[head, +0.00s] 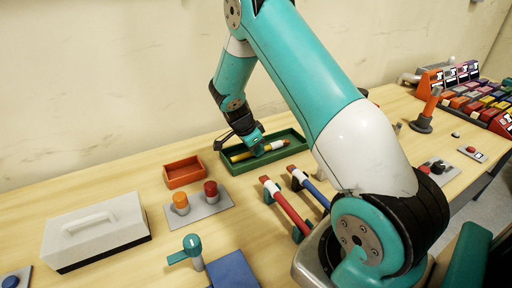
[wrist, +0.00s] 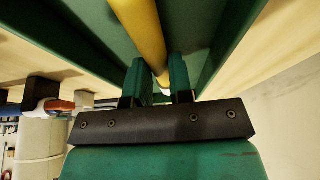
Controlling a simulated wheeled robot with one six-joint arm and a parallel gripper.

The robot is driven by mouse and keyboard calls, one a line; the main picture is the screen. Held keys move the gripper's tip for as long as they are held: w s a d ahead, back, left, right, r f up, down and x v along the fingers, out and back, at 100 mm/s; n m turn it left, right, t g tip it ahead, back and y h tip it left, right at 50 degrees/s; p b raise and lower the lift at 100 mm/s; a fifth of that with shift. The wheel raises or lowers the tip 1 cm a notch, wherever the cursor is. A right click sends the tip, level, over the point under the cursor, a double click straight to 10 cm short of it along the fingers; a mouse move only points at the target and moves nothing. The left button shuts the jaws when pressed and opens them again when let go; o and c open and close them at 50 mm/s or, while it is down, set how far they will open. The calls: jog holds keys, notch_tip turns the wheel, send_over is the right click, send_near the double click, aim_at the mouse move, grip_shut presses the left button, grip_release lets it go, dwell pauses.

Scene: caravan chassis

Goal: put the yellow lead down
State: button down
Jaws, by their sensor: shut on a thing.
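The yellow lead (head: 241,156) is a rod-like piece with a red and white end, in or just over the green tray (head: 295,150) on the bench. My gripper (head: 262,150) is down at the tray and shut on the yellow lead. In the wrist view the yellow lead (wrist: 146,30) runs between the two green fingers (wrist: 158,80), with the tray's green walls (wrist: 222,50) on both sides. I cannot tell whether the lead touches the tray floor.
An orange bin (head: 184,172) stands left of the tray. A plate with orange and red knobs (head: 200,207) lies nearer. Red (head: 285,207) and blue (head: 310,188) leads rest on holders in front of the tray. A grey case (head: 95,230) is at left.

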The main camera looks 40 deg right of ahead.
jog(key=shift+f, duration=0.15)
jog(key=c, duration=1)
grip_release()
jog(key=b+v, duration=0.2)
jog(key=v, duration=1)
jog(key=s+a+r+n+t+y, duration=0.1)
jog(key=s+a+r+n+y, duration=0.15)
jog(key=a+n, duration=0.4)
jog(key=s+a+r+n+t+y, duration=0.1)
jog(key=s+a+r+n, duration=0.35)
jog(key=a, duration=0.35)
jog(key=s+a+r+n+y, duration=0.1)
jog(key=s+a+n, duration=0.3)
jog(key=s+n, duration=0.1)
jog(key=s+a+r+n+y, duration=0.1)
jog(key=s+a+n+y, duration=0.1)
jog(key=s+a+n, duration=0.3)
jog(key=s+a+r+n+y, duration=0.1)
jog(key=s+a+n+y, duration=0.1)
jog(key=s+a+n, duration=0.2)
jog(key=shift+s+a+r+n+g, duration=0.15)
jog(key=shift+s+n, duration=0.35)
jog(key=shift+s, duration=0.5)
jog(key=shift+s+a+r+n+g, duration=0.1)
jog(key=shift+s+n, duration=0.4)
jog(key=shift+s, duration=0.5)
jog(key=shift+s+a+r+n+g, duration=0.15)
jog(key=shift+s+n, duration=0.35)
jog(key=shift+s, duration=0.5)
